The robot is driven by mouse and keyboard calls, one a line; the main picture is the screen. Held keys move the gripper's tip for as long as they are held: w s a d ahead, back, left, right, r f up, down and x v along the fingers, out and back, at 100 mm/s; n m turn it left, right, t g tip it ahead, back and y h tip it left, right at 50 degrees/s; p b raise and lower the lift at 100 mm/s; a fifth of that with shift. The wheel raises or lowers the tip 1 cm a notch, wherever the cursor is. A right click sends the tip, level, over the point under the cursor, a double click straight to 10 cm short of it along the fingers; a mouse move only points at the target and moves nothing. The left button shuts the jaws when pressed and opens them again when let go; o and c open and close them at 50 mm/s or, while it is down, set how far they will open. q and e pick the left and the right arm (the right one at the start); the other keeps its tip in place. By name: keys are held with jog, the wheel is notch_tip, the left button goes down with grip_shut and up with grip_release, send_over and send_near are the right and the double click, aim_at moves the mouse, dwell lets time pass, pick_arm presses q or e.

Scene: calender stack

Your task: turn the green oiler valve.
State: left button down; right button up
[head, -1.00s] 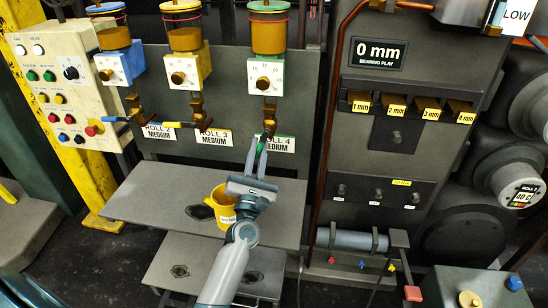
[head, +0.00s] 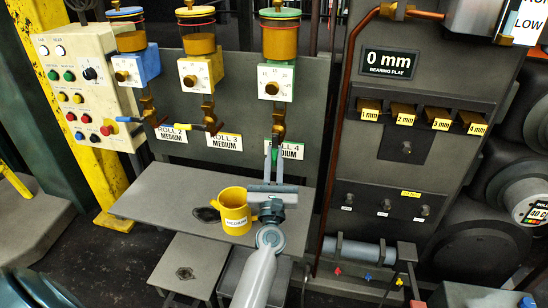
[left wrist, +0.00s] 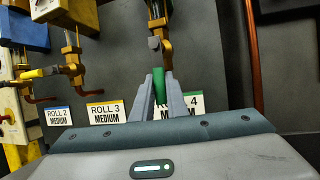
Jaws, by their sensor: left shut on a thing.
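The green oiler valve handle (left wrist: 159,88) hangs down from the brass valve below the right-hand oiler (head: 279,75), in front of the ROLL 4 MEDIUM label (head: 291,150). My left gripper (head: 272,152) is shut on this handle. In the left wrist view the handle shows between my two grey fingers (left wrist: 160,90), pointing roughly straight down. The fingers partly hide the handle and the label. My right gripper is not in view.
Two other oilers with blue (head: 135,69) and yellow (head: 202,73) bodies stand to the left, with blue and yellow valve handles. A yellow cup (head: 235,214) stands on the grey shelf (head: 165,199) close to my left wrist. A copper pipe (head: 337,120) runs to the right.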

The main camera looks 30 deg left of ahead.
pick_arm(q)
jog(key=shift+r, duration=0.1)
jog(key=c, duration=1.7)
grip_release()
jog(key=shift+d, duration=0.1)
jog(key=shift+c, duration=0.2)
jog(key=shift+s, duration=0.1)
